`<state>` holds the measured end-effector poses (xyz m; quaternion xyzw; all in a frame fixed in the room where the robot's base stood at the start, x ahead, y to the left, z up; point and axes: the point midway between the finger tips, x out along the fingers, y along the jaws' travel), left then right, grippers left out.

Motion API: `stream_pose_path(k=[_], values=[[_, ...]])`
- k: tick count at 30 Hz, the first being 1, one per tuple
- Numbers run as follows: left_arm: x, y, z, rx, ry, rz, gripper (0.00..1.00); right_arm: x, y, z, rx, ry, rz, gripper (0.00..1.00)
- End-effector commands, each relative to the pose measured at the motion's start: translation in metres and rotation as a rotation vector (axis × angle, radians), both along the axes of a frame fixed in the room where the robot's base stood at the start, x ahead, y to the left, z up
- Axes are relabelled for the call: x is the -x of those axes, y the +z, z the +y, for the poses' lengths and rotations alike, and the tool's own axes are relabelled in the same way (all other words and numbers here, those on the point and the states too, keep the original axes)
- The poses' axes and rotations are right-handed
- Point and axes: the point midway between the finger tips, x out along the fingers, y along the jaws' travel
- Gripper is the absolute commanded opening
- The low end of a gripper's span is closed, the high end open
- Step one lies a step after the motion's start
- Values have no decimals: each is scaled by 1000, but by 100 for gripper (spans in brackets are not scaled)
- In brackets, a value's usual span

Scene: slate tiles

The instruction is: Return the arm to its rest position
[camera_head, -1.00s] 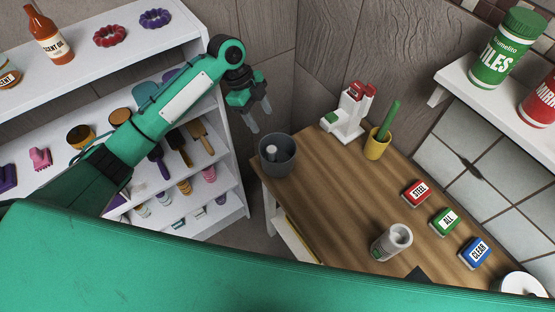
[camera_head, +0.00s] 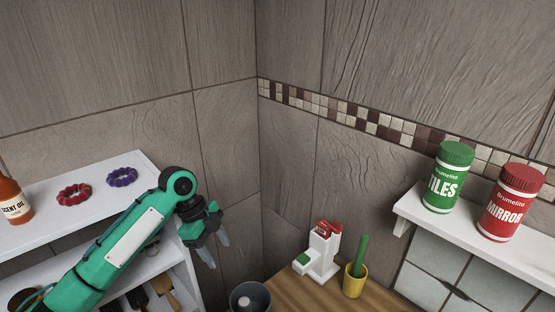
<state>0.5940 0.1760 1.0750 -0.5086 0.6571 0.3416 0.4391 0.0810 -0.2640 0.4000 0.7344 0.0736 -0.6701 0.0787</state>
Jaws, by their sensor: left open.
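My left arm comes in from the lower left, in front of the white shelf unit. My left gripper (camera_head: 217,251) is at its end, pointing down, with its two grey fingers apart and nothing between them. It hangs in the air above and to the left of the grey bin (camera_head: 249,299), near the corner of the walls. My right gripper does not show.
The white shelf (camera_head: 45,226) holds a scent oil bottle (camera_head: 14,203), a red ring (camera_head: 74,192) and a purple ring (camera_head: 121,177). The wooden counter (camera_head: 300,293) carries a white holder (camera_head: 320,252) and a yellow cup (camera_head: 354,281). Green (camera_head: 449,180) and red (camera_head: 510,207) jars stand on the right shelf.

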Motion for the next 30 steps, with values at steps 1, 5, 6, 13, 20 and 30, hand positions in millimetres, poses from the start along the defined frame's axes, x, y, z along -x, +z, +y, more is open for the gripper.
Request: stream_pose_path(k=[1,5,6,13,20,30], values=[[3,-5,-3,-1,7,3,58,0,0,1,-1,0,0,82],[17,-29,-12,-4,60,10,58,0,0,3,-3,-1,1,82],[24,-38,-16,-4,84,12,58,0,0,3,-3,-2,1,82],[65,-89,-36,-3,274,21,58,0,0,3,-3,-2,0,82],[109,-126,-44,6,498,31,58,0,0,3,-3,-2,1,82],[178,-161,-34,10,880,52,58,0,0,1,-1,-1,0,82]])
